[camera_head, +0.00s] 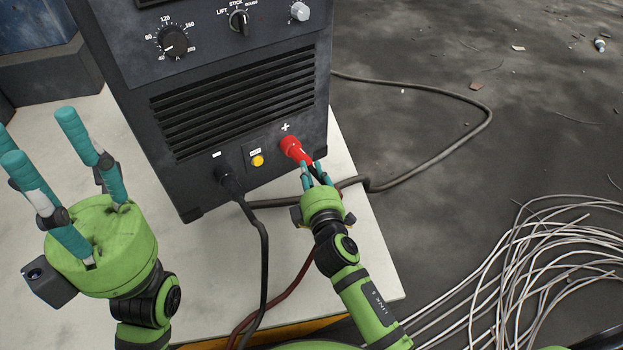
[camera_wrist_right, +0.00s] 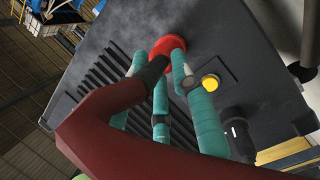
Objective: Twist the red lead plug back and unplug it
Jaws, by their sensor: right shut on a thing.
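The red lead plug (camera_head: 293,147) is at the plus socket on the dark welding machine's (camera_head: 180,60) front panel. It also shows in the wrist view (camera_wrist_right: 168,45), its red end against the panel. I cannot tell how deep it sits or how it is turned. My right gripper (camera_head: 311,170) is shut on the plug's rear part, with teal fingers around it. In the wrist view the red lead (camera_wrist_right: 95,120) runs across the front and hides part of the fingers. My left gripper (camera_head: 55,150) is open and empty at the left, fingers apart, away from the machine.
A black lead plug (camera_head: 228,182) sits at the minus socket, its cable hanging down. A yellow button (camera_head: 257,160) is between the sockets. The machine stands on a pale table (camera_head: 355,210). A grey cable (camera_head: 440,92) runs right. A pale wire coil (camera_head: 545,255) lies at lower right.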

